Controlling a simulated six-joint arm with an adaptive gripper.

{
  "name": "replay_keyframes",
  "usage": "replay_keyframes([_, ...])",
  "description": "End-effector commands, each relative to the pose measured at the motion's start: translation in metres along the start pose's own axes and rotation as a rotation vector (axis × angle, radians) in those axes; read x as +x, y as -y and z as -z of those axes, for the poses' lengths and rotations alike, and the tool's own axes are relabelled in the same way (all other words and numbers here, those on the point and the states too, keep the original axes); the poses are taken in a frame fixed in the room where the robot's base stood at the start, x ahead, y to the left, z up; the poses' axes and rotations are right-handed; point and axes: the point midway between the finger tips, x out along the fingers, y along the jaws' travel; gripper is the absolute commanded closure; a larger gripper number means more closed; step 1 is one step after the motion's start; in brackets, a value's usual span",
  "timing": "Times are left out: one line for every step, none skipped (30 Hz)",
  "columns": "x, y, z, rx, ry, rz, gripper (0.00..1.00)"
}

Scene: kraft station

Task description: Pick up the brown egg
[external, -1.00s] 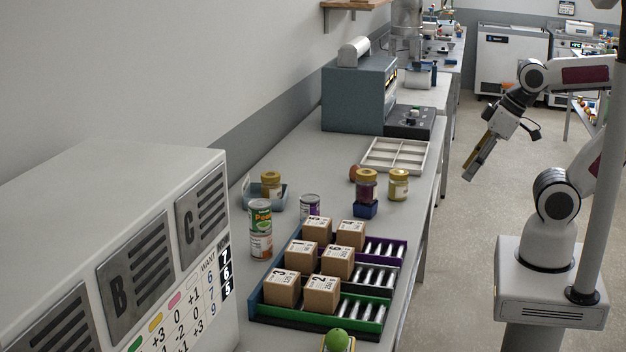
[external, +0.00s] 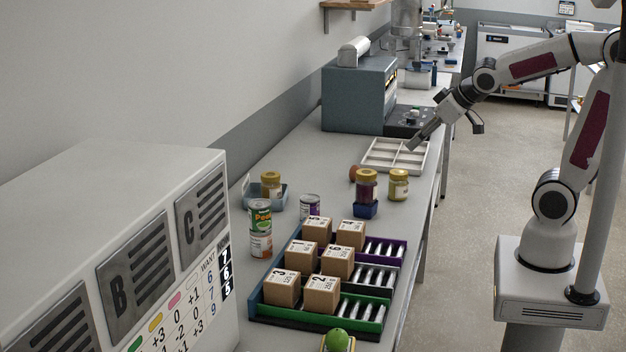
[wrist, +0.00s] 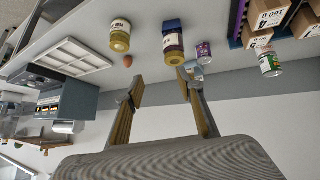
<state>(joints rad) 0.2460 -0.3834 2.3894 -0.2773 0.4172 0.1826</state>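The brown egg (external: 353,173) lies on the grey bench, left of a dark jar with a gold lid (external: 367,186) and just in front of the white divided tray (external: 376,164). It is partly hidden behind the jar in the external view. In the wrist view the egg (wrist: 128,61) shows beside a gold-lidded jar (wrist: 120,36), beyond my fingers. My gripper (external: 411,147) hangs over the tray, up and to the right of the egg. Its two fingers (wrist: 162,85) are apart with nothing between them.
Another gold-lidded jar (external: 398,185) stands right of the dark jar. A blue-grey machine (external: 352,98) stands behind the tray. Cans (external: 260,230) and a rack of boxes (external: 338,262) are nearer the camera. The bench left of the egg is clear.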

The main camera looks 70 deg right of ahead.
Motion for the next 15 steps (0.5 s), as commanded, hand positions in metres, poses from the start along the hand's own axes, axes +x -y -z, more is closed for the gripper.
replay_keyframes([0.010,-0.008,0.006,0.008,-0.009,-0.014,0.62])
replay_keyframes([0.015,-0.011,0.011,0.012,-0.018,-0.020,0.62])
replay_keyframes([0.022,-0.017,0.017,0.015,-0.030,-0.029,0.62])
replay_keyframes([0.027,-0.021,0.021,0.019,-0.038,-0.034,0.62])
replay_keyframes([0.032,-0.025,0.025,0.021,-0.049,-0.040,0.62])
replay_keyframes([0.038,-0.030,0.031,0.025,-0.061,-0.046,0.62])
replay_keyframes([0.044,-0.034,0.034,0.027,-0.069,-0.050,0.62])
replay_keyframes([0.049,-0.038,0.038,0.031,-0.077,-0.054,0.62])
replay_keyframes([0.056,-0.043,0.042,0.034,-0.088,-0.059,0.62])
replay_keyframes([0.061,-0.047,0.046,0.035,-0.098,-0.061,0.62])
replay_keyframes([0.066,-0.051,0.049,0.039,-0.106,-0.064,0.62])
replay_keyframes([0.073,-0.056,0.053,0.041,-0.117,-0.066,0.62])
replay_keyframes([0.078,-0.060,0.056,0.044,-0.125,-0.068,0.62])
replay_keyframes([0.084,-0.063,0.058,0.045,-0.133,-0.069,0.62])
replay_keyframes([0.090,-0.068,0.062,0.049,-0.145,-0.069,0.62])
